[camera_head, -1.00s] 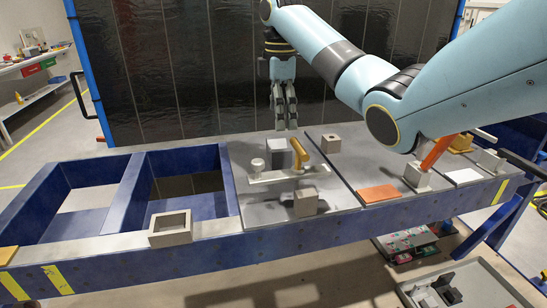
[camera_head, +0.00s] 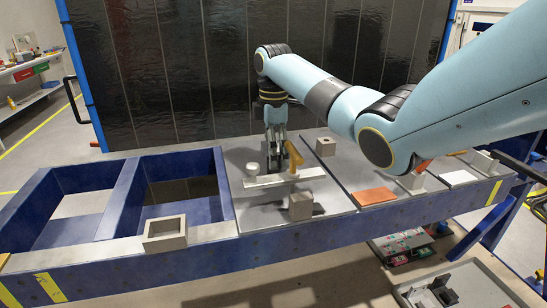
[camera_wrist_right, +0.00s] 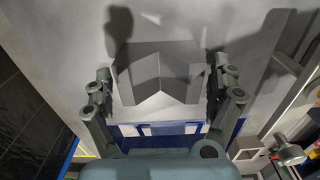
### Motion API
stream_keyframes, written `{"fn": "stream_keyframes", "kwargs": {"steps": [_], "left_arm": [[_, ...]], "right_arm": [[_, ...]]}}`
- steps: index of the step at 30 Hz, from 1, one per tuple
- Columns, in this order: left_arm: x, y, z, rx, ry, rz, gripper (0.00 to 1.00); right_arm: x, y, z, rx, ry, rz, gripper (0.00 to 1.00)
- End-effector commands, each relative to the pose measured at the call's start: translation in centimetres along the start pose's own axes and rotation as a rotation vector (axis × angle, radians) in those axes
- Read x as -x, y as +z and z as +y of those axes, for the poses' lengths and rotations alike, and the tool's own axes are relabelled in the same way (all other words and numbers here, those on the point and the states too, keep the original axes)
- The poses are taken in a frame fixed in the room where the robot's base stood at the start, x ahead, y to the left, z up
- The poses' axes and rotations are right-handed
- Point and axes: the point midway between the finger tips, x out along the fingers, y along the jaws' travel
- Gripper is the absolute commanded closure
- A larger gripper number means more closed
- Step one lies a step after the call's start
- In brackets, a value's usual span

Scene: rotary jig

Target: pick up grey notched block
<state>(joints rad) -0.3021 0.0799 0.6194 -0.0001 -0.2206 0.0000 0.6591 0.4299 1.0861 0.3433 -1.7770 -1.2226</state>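The grey notched block (camera_wrist_right: 160,68) shows in the right wrist view with its V-shaped notch facing the camera. It stands between the two fingers of my right gripper (camera_wrist_right: 163,80), one finger on each side. The fingers look spread, with thin gaps at the block's sides; contact is hard to tell. My left gripper is not in view.
The clamp's pale bar (camera_head: 284,178) lies close in front of my right gripper. A grey block with a hole (camera_head: 300,206) stands nearer the front edge, another (camera_head: 326,146) to the right. A hollow square frame (camera_head: 165,233) sits left, by open blue bins (camera_head: 122,200).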

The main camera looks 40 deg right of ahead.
Motion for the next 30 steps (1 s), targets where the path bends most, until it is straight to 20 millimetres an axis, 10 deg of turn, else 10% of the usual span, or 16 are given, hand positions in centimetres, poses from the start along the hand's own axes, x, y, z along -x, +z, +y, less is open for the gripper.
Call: {"fn": "stream_keyframes", "kwargs": {"steps": [14, 30], "left_arm": [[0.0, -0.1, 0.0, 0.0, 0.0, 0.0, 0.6], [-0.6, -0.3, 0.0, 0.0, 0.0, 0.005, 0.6]], "right_arm": [[0.0, 0.0, 0.0, 0.0, 0.0, 0.0, 0.75], [2.8, 0.0, 0.2, 0.001, 0.005, 0.002, 0.76]]}}
